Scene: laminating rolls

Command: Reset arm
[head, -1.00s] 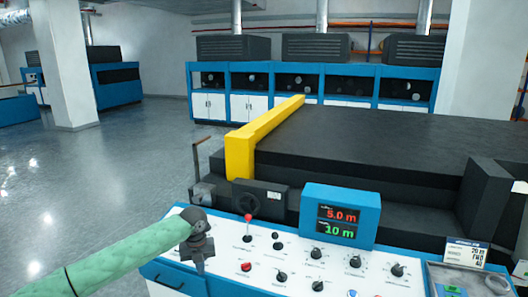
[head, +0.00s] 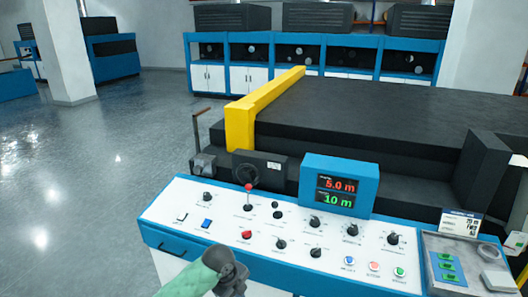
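My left arm, in a green sleeve, comes in at the bottom of the head view. Its dark gripper (head: 232,272) is in front of the control panel's lower edge, and its fingers are not clear enough to tell open from shut. The white control panel (head: 215,224) carries several black knobs, a red-topped lever (head: 249,190), a red button (head: 247,234) and a blue switch (head: 206,223). A blue display (head: 338,186) above it reads 5.0 m in red and 10 m in green. My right gripper is not in view.
Behind the panel is the large black machine bed (head: 380,118) with a yellow bar (head: 262,108) at its left. A grey tray (head: 428,262) with green items stands at the right. Blue cabinets (head: 228,79) line the back. The floor at left is clear.

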